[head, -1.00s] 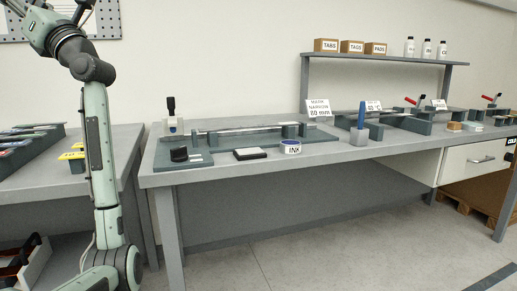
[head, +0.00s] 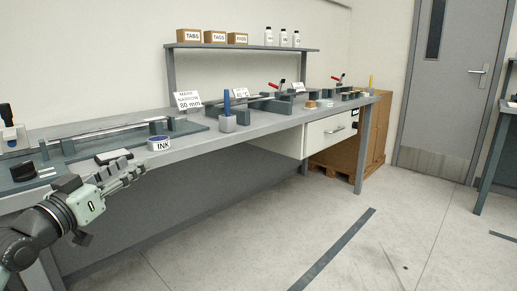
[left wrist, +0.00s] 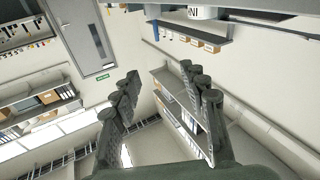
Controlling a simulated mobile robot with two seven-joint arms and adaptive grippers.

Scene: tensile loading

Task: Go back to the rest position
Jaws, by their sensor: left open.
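My left gripper (head: 134,167) shows at the lower left of the head view, beside the front edge of the workbench (head: 262,125). Its fingers point right, near the ink tin. In the left wrist view the two dark fingers (left wrist: 165,84) stand apart with nothing between them. The gripper is open and empty. The forearm comes in from the lower left corner. My right gripper is in neither current view.
The ink tin (head: 159,143) and a grey holder with a blue handle (head: 227,117) stand near the bench's front edge. The floor (head: 330,215) is mostly clear towards the grey door (head: 446,80).

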